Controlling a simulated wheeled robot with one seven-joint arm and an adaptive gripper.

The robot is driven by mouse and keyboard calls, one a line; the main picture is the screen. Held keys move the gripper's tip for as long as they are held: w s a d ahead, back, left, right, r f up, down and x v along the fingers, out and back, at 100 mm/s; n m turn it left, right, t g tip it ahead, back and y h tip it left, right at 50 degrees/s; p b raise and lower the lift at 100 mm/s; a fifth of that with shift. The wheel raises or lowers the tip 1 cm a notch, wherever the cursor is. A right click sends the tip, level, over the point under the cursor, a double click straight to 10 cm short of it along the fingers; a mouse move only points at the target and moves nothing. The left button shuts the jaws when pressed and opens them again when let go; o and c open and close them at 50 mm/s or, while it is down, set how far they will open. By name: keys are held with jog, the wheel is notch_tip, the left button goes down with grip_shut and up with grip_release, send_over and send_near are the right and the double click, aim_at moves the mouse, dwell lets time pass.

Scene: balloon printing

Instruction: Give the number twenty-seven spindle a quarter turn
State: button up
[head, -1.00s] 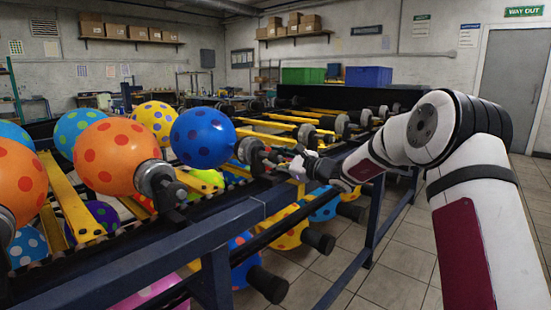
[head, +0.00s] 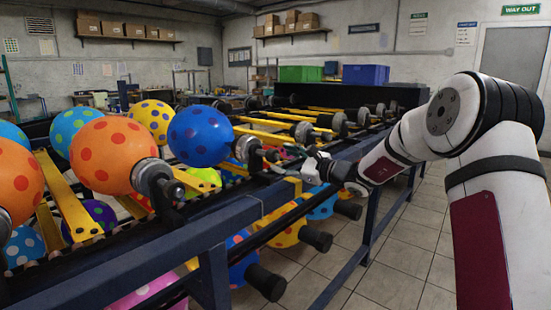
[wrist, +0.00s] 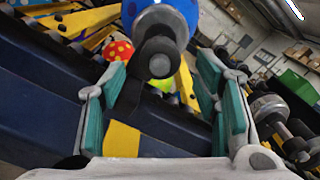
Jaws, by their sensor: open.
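A blue balloon with dark dots (head: 200,136) sits on a grey and black spindle (head: 247,151) at the near rail of the machine. In the wrist view, this spindle's round black end (wrist: 160,58) lies ahead between my fingers, with the balloon (wrist: 180,12) behind it. My gripper (head: 290,163) is just right of the spindle in the head view. In the wrist view its teal-padded fingers (wrist: 160,100) are wide apart with nothing held between them. I cannot read a number on any spindle.
An orange balloon (head: 106,154) on its own spindle (head: 154,177) is to the left. Empty spindles (head: 338,124) line the rail further back. The dark blue rail (wrist: 165,118) with a yellow patch (wrist: 121,139) lies under my fingers. The tiled floor at right is clear.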

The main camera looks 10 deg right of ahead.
jog(key=v, duration=0.7)
